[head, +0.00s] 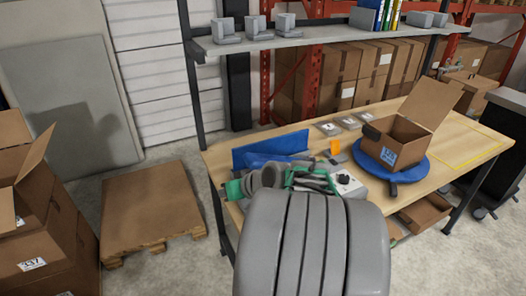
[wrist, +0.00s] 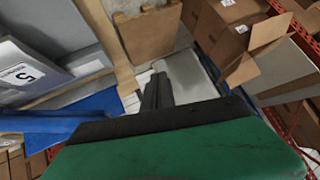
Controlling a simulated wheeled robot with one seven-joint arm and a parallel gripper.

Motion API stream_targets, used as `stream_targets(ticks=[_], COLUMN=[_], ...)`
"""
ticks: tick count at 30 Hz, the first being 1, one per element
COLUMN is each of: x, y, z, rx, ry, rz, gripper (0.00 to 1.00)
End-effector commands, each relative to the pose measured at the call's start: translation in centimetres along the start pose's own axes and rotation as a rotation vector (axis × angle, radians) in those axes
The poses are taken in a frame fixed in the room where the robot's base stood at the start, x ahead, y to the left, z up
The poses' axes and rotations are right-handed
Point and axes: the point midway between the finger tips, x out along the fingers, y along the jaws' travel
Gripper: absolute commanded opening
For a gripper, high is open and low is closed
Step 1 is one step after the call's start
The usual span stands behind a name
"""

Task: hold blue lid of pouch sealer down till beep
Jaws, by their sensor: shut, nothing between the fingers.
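A long blue panel (head: 270,147) stands tilted up on the workbench, with a second blue part just below it; I take these to be the pouch sealer's lid. A pale box with a black knob (head: 347,185) sits to the right, partly hidden by my arm. In the wrist view a flat blue surface (wrist: 100,102) shows at the left. My gripper (wrist: 157,92) is shut and empty, its dark fingers close together, to the right of that blue surface. I cannot tell whether they touch it. In the head view my arm hides the fingertips.
An open carton (head: 395,142) stands on a blue round plate (head: 412,172) to the right on the workbench (head: 460,140). Small grey items (head: 350,122) lie near the back edge. A shelf (head: 300,36) hangs over the back. A pallet (head: 150,208) is on the floor at left.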

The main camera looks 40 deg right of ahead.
Motion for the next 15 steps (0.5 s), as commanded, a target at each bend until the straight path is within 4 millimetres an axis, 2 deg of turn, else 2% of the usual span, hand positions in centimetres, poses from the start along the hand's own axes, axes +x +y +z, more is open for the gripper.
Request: stream_targets(ticks=[1, 3, 6, 10, 15], x=[-1.8, -4.4, -8.4, -11.4, -11.7], y=[3.7, 7.7, 12.1, 14.8, 15.1], z=[-1.7, -3.7, -5.4, -6.2, -6.3], rx=[0.063, 0.119, 0.176, 0.205, 0.207], ry=[0.099, 0.25, 0.425, 0.54, 0.556], rz=[0.015, 0.029, 0.059, 0.084, 0.086], gripper=[0.0, 0.0, 0.0, 0.0, 0.0])
